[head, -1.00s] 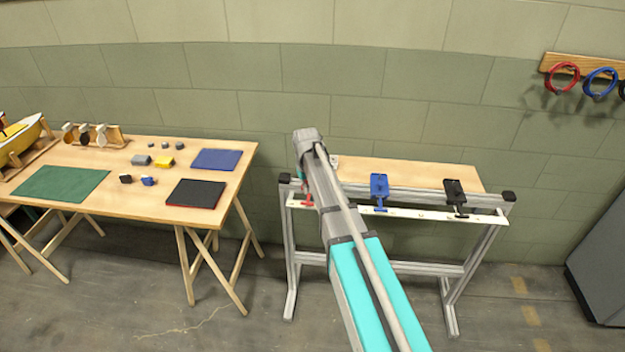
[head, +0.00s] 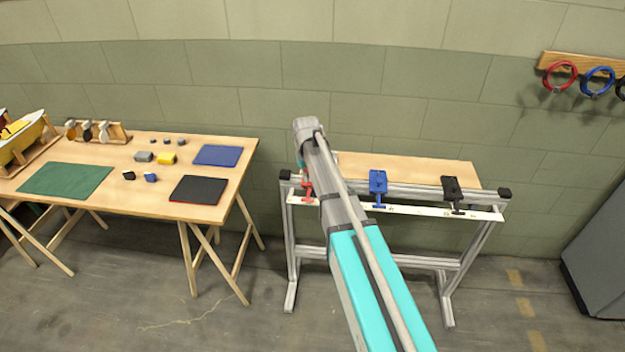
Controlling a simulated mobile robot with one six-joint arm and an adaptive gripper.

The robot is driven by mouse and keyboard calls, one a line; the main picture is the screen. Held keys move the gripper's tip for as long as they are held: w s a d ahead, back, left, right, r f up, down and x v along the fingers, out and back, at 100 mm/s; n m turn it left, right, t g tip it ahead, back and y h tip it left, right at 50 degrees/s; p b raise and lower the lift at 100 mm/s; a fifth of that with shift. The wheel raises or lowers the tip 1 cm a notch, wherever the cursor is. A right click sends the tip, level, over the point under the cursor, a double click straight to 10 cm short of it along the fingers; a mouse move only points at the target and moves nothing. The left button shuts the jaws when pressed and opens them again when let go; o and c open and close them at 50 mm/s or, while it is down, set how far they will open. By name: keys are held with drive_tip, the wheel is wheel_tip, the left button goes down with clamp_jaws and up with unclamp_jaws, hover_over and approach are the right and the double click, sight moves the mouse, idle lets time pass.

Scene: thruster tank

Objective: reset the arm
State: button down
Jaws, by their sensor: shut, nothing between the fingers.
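My arm reaches up from the bottom of the head view, with a teal link and a grey section that ends in front of the aluminium stand (head: 460,264). My gripper does not show; it is hidden behind my own arm links or outside the picture. The grey end of the arm stands against the wall, above the left end of the stand's wooden top (head: 415,170). I cannot see any object held.
The stand's rail carries red (head: 308,192), blue (head: 378,182) and black (head: 451,188) clamp-like pieces; my arm passes close to the red one. A wooden table (head: 140,204) with mats and small blocks stands left.

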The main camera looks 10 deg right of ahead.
drive_tip(key=s+d+m, duration=0.2)
drive_tip(key=s, duration=2.3)
drive_tip(key=shift+d, duration=0.4)
idle(1.0)
